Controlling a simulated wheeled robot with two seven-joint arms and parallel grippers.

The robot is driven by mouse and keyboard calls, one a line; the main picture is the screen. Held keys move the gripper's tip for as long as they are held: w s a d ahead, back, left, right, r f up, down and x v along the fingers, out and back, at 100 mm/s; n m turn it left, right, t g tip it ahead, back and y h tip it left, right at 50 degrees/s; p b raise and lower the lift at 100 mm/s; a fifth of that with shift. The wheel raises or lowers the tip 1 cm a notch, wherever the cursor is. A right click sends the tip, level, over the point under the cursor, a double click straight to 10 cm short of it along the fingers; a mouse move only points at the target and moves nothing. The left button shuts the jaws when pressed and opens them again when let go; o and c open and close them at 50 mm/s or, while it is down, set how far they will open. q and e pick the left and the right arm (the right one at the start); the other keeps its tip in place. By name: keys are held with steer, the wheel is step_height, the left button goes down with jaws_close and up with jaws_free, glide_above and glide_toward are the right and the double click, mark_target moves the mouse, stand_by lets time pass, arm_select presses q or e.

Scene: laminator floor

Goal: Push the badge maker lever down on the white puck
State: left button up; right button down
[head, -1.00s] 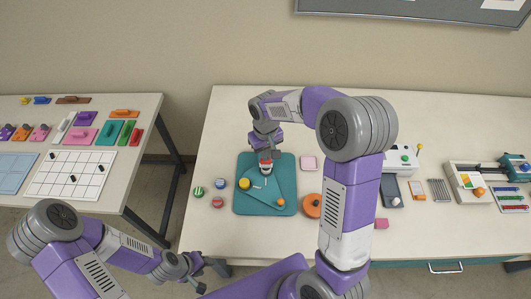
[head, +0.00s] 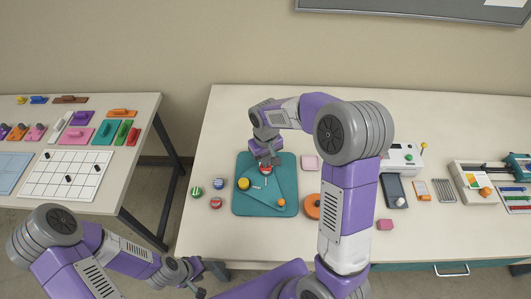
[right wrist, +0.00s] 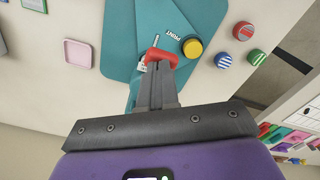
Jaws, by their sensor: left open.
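The badge maker is a teal angled base (head: 286,188) on a teal mat (head: 243,205), with a yellow knob (head: 243,184) and an orange knob (head: 281,202). Its red lever handle (head: 267,169) shows just below my right gripper (head: 265,160); the handle is also in the right wrist view (right wrist: 161,55). There, my right gripper (right wrist: 160,78) has its fingers together, with the tips at the red handle. A white bit (right wrist: 142,66) shows beside it; I cannot tell if it is the puck, which is otherwise hidden. My left gripper (head: 203,272) is open, empty and away from the badge maker.
Striped round badges (head: 197,191) lie left of the mat. A pink tray (head: 310,162) and an orange disc (head: 312,206) lie right of it. A grey-white device (head: 403,157) and other tools stand further right. A second table with a white grid (head: 65,176) is at left.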

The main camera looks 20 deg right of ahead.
steer(key=shift+f+b, duration=1.55)
steer(key=shift+f, duration=0.7)
steer(key=shift+r, duration=0.15)
steer(key=shift+r+p, duration=4.3)
steer(key=shift+r, duration=1.2)
steer(key=shift+f, duration=0.1)
